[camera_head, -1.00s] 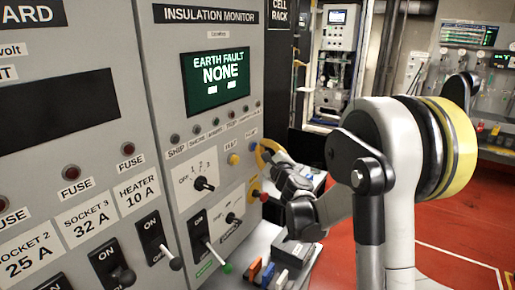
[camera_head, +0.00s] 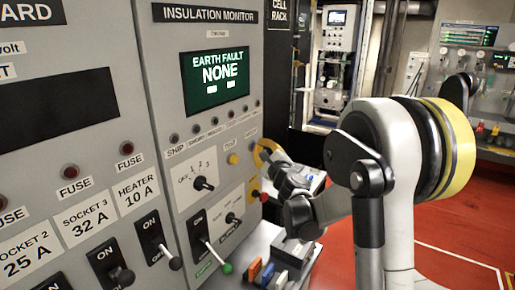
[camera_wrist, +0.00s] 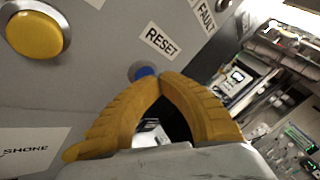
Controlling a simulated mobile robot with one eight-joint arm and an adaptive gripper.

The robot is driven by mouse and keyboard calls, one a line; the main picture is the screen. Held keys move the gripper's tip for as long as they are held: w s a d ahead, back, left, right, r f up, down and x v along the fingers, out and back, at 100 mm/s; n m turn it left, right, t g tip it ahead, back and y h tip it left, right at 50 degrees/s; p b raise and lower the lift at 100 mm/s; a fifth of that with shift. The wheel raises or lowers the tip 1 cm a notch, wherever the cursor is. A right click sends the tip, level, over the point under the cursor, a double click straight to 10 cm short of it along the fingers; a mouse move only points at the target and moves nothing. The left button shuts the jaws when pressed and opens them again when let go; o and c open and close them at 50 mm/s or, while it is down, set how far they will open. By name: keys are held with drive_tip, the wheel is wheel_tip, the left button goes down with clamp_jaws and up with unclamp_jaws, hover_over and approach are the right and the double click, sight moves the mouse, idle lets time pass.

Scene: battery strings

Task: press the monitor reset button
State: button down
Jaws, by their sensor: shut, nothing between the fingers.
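The blue reset button (camera_wrist: 145,73) shows in the wrist view below its RESET label (camera_wrist: 161,40), partly covered by my fingertips. My gripper (camera_wrist: 160,78) has its two yellow fingers shut tip to tip, with nothing between them. The tips overlap the button's lower right edge in that view; I cannot tell whether they touch it. In the head view my gripper (camera_head: 259,148) is at the right edge of the grey insulation monitor panel (camera_head: 165,100), in front of the button. The monitor screen (camera_head: 216,78) reads EARTH FAULT NONE.
A yellow button (camera_wrist: 34,34) lies left of the blue one, also seen in the head view (camera_head: 233,159). Below are a red button (camera_head: 264,197), a rotary knob (camera_head: 202,184) and a green-tipped lever (camera_head: 226,267). Red floor (camera_head: 455,215) lies open to the right.

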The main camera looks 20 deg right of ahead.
drive_tip(key=shift+s, duration=0.15)
drive_tip(key=s+d, duration=0.3)
drive_tip(key=s, duration=0.2)
drive_tip(key=shift+d+b, duration=0.2)
drive_tip(key=shift+b, duration=0.2)
idle(0.7)
